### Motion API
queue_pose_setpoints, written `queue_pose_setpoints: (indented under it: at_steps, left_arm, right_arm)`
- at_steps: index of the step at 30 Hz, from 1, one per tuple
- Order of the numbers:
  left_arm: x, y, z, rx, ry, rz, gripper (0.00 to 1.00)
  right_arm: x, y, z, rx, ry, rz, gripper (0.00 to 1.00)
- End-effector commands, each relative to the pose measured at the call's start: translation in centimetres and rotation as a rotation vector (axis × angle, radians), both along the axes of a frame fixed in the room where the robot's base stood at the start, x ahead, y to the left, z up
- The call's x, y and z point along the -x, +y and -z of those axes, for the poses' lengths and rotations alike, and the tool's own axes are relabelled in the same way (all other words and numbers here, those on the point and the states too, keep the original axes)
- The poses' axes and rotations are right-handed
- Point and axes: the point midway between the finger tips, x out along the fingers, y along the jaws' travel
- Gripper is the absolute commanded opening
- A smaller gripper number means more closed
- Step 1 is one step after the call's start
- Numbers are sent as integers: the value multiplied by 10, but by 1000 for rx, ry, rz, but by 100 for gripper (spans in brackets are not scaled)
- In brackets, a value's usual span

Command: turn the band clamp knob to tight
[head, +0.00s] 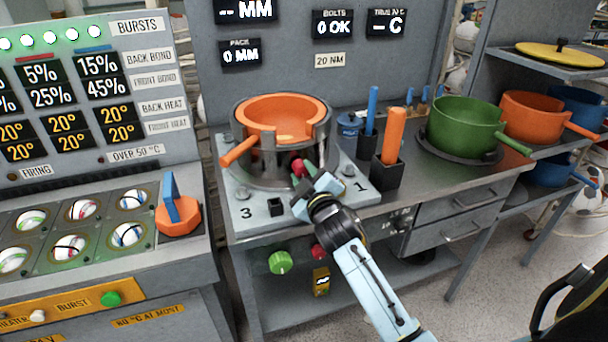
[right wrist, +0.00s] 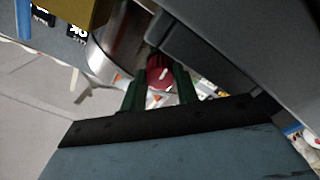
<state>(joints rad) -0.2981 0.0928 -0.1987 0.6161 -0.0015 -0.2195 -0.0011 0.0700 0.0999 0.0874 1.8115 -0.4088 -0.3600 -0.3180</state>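The band clamp is the metal band (head: 262,165) around the orange pot-like mould (head: 282,118) on the grey plate. Its red knob (head: 298,168) is at the front right of the band. My right gripper (head: 308,170) is at this knob, with its arm coming up from the lower right. In the right wrist view the red knob (right wrist: 160,73), with a pale mark, sits between the two green fingertips (right wrist: 160,85). The fingers are apart, close on either side of the knob; I cannot tell whether they touch it. My left gripper is out of view.
The plate (head: 235,205) bears the numbers 3 and 1. An orange-handled tool in a black holder (head: 386,172) and a green pan (head: 464,122) stand to the right. An oven panel with an orange knob (head: 178,216) is at the left. A green knob (head: 280,262) is below.

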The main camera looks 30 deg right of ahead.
Motion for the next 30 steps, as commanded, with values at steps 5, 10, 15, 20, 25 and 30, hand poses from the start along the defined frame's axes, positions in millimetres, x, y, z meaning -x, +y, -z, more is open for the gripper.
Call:
queue_pose_setpoints:
  at_steps: [5, 10, 15, 20, 25, 30]
  left_arm:
    - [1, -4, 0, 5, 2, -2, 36]
    - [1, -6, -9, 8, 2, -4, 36]
    - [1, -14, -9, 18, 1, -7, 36]
    - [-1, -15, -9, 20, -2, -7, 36]
    - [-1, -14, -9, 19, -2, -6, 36]
    - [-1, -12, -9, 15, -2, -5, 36]
  right_arm:
    - [0, 0, 0, -3, -1, 0, 7]
    - [0, 1, -1, -112, -24, 0, 7]
    - [0, 0, 0, -137, -32, 0, 7]
    - [0, 0, 1, -137, -32, 0, 38]
    - [0, 0, 0, -136, -33, 0, 52]
    - [0, 0, 0, -135, -32, 0, 52]
